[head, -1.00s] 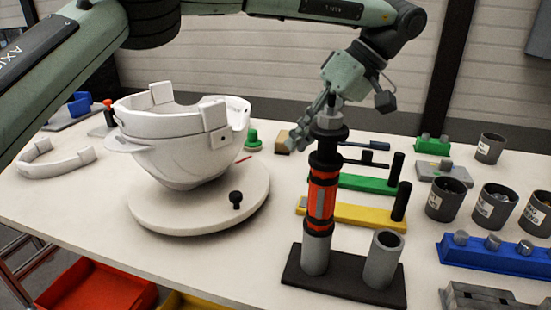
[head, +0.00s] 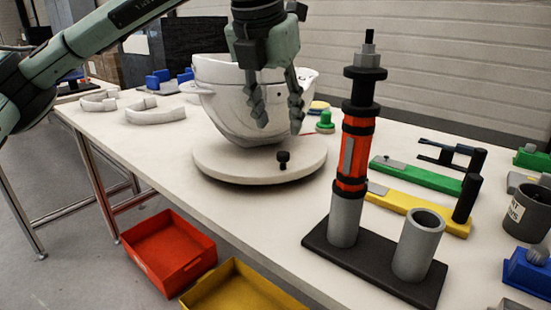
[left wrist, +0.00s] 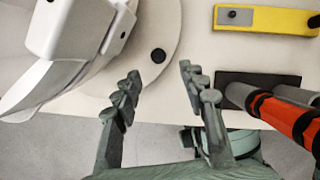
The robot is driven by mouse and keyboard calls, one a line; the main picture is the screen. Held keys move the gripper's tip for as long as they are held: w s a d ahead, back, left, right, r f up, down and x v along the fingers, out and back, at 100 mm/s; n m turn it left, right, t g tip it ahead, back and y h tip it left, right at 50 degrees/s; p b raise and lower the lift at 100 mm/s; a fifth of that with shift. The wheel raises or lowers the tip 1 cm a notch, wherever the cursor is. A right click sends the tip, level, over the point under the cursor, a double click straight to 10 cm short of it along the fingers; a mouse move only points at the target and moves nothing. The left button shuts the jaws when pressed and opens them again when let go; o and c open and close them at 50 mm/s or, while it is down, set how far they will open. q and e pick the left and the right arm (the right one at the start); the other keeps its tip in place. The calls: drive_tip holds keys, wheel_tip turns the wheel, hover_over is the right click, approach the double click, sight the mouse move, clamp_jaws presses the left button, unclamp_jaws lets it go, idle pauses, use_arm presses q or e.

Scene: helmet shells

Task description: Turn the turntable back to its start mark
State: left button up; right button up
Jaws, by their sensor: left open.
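The turntable (head: 225,168) is a round white disc on the table, with a small black knob (head: 283,158) standing near its rim. A white helmet shell (head: 225,105) sits on it. My left gripper (head: 279,124) is open and empty, fingers pointing down, in front of the shell and above the knob. In the left wrist view the knob (left wrist: 158,56) shows beyond the gap between the two fingertips (left wrist: 160,74), apart from both. The turntable (left wrist: 168,28) and shell (left wrist: 75,30) are also there. I cannot make out a start mark now. My right gripper is not in view.
A red-and-black tool (head: 355,150) stands upright in a dark two-post holder (head: 375,265), right of the turntable. A yellow block (head: 410,206) and a green block (head: 415,175) lie behind it. Red (head: 165,250) and yellow (head: 235,290) bins sit below the front edge.

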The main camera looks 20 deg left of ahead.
sight(282, 153)
use_arm(q)
drive_tip(key=x, duration=0.7)
drive_tip(key=shift+w+a+f, duration=0.1)
drive_tip(key=shift+a+f, duration=0.05)
drive_tip(key=shift+f, duration=0.2)
drive_tip(key=shift+c, duration=0.5)
clamp_jaws()
